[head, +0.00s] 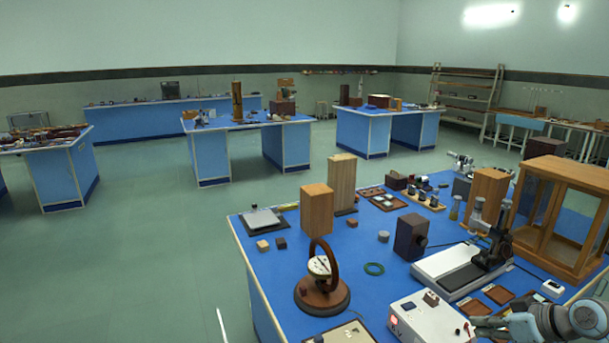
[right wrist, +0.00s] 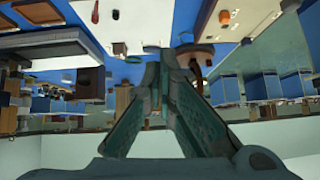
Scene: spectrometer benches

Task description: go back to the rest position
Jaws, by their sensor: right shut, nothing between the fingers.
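My right gripper (head: 476,327) is at the lower right of the head view, low over the front edge of the blue-topped bench (head: 285,265). It is just right of a white instrument box (head: 420,318). In the right wrist view my right gripper (right wrist: 165,55) has its two fingers meeting at the tips, with nothing held. That view shows the room upside down. My left gripper is in neither view.
On the bench are a round dial on a wooden base (head: 322,297), a green ring (head: 373,268), a dark box (head: 411,237), a black stand on a grey plate (head: 492,245) and a glass-sided wooden case (head: 560,205). Open floor (head: 150,250) lies to the left.

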